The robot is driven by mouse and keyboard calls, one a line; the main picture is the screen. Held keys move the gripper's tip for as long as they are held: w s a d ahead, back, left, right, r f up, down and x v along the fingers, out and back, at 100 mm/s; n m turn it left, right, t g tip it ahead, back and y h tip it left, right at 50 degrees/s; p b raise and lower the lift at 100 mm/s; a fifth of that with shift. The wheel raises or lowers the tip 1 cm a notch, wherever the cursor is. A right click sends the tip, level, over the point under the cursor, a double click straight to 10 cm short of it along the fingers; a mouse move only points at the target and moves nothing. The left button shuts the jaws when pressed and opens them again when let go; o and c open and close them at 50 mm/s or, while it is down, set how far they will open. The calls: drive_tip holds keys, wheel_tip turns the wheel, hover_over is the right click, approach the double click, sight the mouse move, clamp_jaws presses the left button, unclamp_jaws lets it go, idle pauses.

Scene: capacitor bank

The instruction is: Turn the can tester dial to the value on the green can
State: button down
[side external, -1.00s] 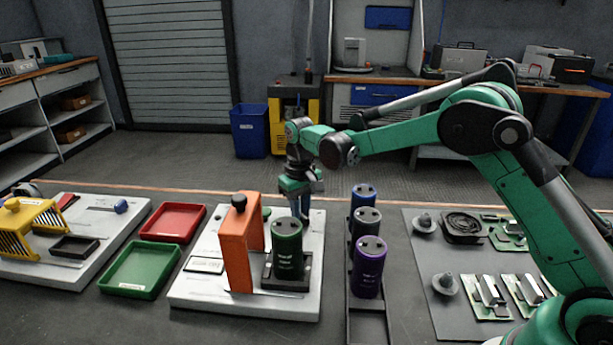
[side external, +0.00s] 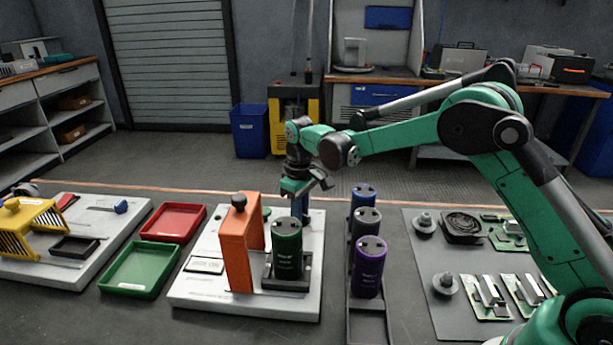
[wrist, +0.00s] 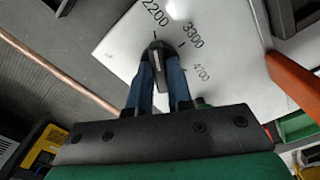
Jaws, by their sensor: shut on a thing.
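The green can (side external: 287,250) stands upright in a dark holder on the white tester plate (side external: 190,292), right of the orange upright. Its label is too small to read. My gripper (side external: 303,212) points down at the plate's far right part, behind the can. In the wrist view its two blue fingers (wrist: 158,75) are shut on the black dial knob (wrist: 156,50). Printed values 2200, 3300 and 4700 show on the plate around the knob, with tick marks. The knob's narrow end lies near the 2200 tick; its exact setting is hard to tell.
The orange upright (side external: 237,255) with a black knob stands left of the can. A rack holds blue, dark grey and purple cans (side external: 369,270) to the right. A green tray (side external: 140,270) and a red tray (side external: 173,222) lie left of the plate.

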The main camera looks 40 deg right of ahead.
drive_tip(key=c, duration=0.8)
unclamp_jaws()
drive_tip(key=shift+r, duration=0.1)
drive_tip(key=shift+r, duration=2.75)
